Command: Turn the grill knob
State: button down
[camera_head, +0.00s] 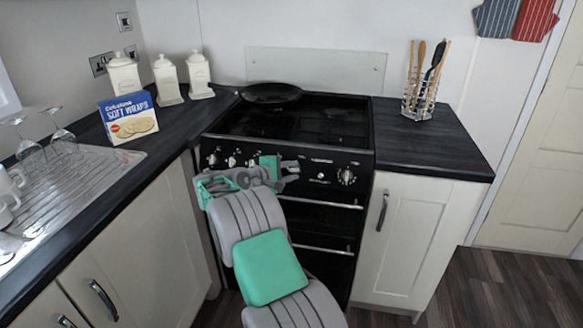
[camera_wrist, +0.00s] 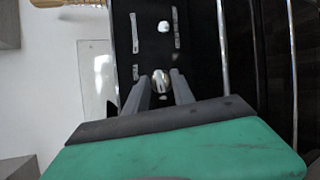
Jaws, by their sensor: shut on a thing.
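The black cooker (camera_head: 312,215) has a row of silver knobs along its front panel, under the hob. My gripper (camera_head: 292,170) is at the middle of this panel, and my arm hides part of the row. In the wrist view my two grey fingers (camera_wrist: 160,88) are on either side of a silver knob (camera_wrist: 161,77) and shut on it. The labels are too small to read, so I cannot tell which knob is the grill knob. A knob at the right end (camera_head: 346,177) is free; two at the left (camera_head: 232,161) also show.
Two oven handles (camera_head: 322,203) run across the cooker below the panel. A black pan (camera_head: 271,93) sits on the hob. A soft wraps box (camera_head: 129,118) and white canisters (camera_head: 167,80) stand on the left worktop. A utensil holder (camera_head: 418,105) stands on the right.

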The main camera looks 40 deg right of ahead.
jog(key=m, duration=0.1)
jog(key=m+y+p, duration=0.1)
jog(key=m, duration=0.1)
jog(key=m+y+p, duration=0.1)
jog(key=shift+r, duration=0.3)
jog(key=m+y, duration=0.2)
jog(key=m, duration=0.2)
jog(key=shift+d, duration=0.15)
jog(key=m+y+b, duration=0.1)
jog(key=m, duration=0.1)
jog(key=m+y+b, duration=0.1)
jog(key=shift+s+d+f+m+t, duration=0.1)
jog(key=shift+s+d+m+t, duration=0.05)
jog(key=shift+m+t, duration=0.2)
jog(key=shift+m+t+y+b, duration=0.3)
jog(key=shift+m+t+b, duration=0.05)
jog(key=shift+m+b, duration=0.7)
jog(key=shift+m+t+y+b, duration=0.4)
jog(key=shift+m+y+b, duration=0.2)
jog(key=shift+m+b, duration=0.5)
jog(key=shift+r, duration=0.2)
jog(key=c, duration=1.1)
grip_release()
